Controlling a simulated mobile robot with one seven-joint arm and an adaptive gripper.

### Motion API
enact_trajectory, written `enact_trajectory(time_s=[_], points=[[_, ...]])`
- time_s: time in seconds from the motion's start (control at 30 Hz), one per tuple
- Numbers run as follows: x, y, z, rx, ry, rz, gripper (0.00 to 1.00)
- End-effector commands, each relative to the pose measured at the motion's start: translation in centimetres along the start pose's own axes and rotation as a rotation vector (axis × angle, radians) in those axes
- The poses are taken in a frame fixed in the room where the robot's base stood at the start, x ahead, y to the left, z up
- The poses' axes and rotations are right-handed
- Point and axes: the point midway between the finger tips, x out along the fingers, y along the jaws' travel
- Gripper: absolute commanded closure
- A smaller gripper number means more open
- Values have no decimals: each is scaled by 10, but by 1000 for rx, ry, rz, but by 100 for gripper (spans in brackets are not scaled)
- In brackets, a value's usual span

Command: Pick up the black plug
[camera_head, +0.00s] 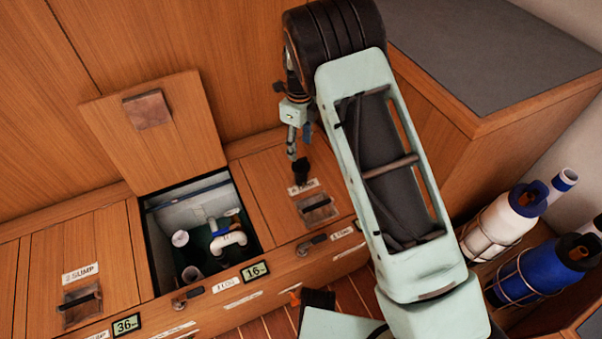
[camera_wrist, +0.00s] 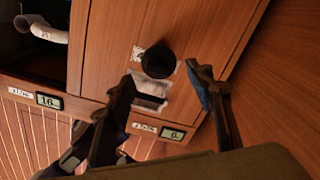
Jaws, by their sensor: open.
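The black plug (camera_head: 301,171) stands on the wooden locker top, beside a white label, in the head view. In the wrist view the plug (camera_wrist: 158,60) shows as a dark round top, lying between the lines of my two fingertips and a little beyond them. My gripper (camera_head: 298,143) points down just above the plug in the head view. In the wrist view my gripper (camera_wrist: 160,78) is open, with one finger to each side and nothing between them. The plug's lower part is hard to make out.
An open hatch (camera_head: 152,240) with white pipes inside lies left of the plug, its lid (camera_head: 160,130) raised. A recessed pull (camera_head: 316,208) is just in front of the plug. White (camera_head: 497,225) and blue (camera_head: 543,275) bottles stand in holders at the right.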

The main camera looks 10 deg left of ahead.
Motion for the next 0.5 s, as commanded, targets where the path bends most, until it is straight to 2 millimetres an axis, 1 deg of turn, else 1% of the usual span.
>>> enact_trajectory(time_s=[0.03,0.1,0.33,0.5], points=[[12,1,-1,0,2,2,51],[24,0,-1,0,2,2,51],[41,1,-2,0,0,0,51],[68,5,-6,-1,1,2,51]])
